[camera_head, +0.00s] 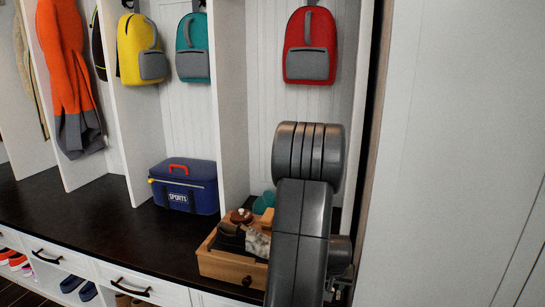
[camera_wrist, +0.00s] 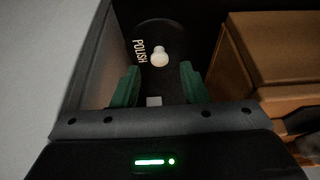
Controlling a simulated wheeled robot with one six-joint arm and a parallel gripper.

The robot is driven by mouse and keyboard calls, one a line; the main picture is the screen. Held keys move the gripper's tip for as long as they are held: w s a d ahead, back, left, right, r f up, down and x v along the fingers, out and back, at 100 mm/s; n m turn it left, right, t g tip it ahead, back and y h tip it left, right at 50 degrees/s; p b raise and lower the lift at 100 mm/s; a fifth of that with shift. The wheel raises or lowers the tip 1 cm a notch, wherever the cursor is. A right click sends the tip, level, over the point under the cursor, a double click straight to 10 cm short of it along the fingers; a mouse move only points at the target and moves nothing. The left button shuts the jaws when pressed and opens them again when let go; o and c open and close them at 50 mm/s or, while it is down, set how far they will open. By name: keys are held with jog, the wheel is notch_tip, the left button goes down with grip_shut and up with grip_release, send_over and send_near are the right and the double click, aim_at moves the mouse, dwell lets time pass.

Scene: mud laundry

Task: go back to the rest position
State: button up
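In the wrist view, the two green fingers of my gripper (camera_wrist: 160,84) stand apart. A small pale square (camera_wrist: 153,101) shows closer in. In the head view, my dark grey arm reaches down at the right of the bench, and my gripper is hidden behind it.
A wooden box (camera_head: 231,268) with several items stands on the dark bench (camera_head: 100,215), close to my arm; a brown wooden body (camera_wrist: 270,50) shows right in the wrist view. A blue sports bag (camera_head: 184,187) is left of it. A red backpack (camera_head: 310,32) hangs above. White wall (camera_head: 450,160) is at right.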

jog(key=x, duration=0.1)
jog(key=b+x, duration=0.1)
jog(key=x, duration=0.1)
jog(key=shift+s+f+b, duration=0.2)
jog(key=shift+f+b, duration=0.1)
notch_tip(320, 180, up, 6)
jog(key=p, duration=0.3)
jog(key=shift+f, duration=0.1)
jog(key=s+a+b, duration=0.2)
jog(key=s+a, duration=0.1)
jog(key=s, duration=0.6)
jog(key=s+a+b, duration=0.1)
jog(key=s+a, duration=0.1)
jog(key=s, duration=0.7)
jog(key=w+a+r+n+p, duration=0.1)
jog(key=w+a+r+p, duration=0.3)
jog(key=w+r+p, duration=0.7)
jog(key=shift+w+a+y+p, duration=0.25)
jog(key=shift+w+y+p, duration=0.05)
jog(key=shift+p, duration=1.05)
jog(key=shift+r+n, duration=0.1)
jog(key=shift+n, duration=0.2)
